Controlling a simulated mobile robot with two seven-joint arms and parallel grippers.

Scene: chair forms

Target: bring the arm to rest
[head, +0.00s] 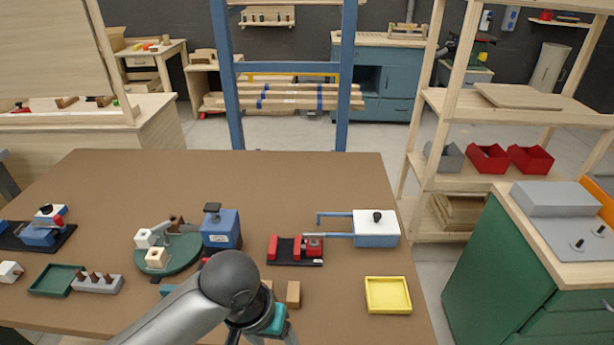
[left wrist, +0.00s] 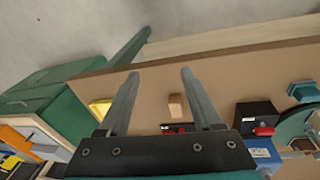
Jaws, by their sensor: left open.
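My left arm comes in from the bottom of the head view, with a dark grey round joint and a teal gripper body. My left gripper (head: 262,338) is low in the head view, at the near edge of the brown table (head: 300,180). In the left wrist view my left gripper (left wrist: 161,73) has its two grey fingers spread wide with nothing held between them. A small wooden block (head: 293,294) stands on the table close to the gripper; the wrist view shows a wooden block (left wrist: 176,106) beyond the fingers, apart from them. My right gripper is not seen.
A yellow tray (head: 388,309), a red clamp on a black base (head: 296,262), a blue-and-white box (head: 376,240), a blue block (head: 221,240) and a green round fixture (head: 167,268) stand on the table. A green cabinet (head: 506,275) is at right. The table's far half is clear.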

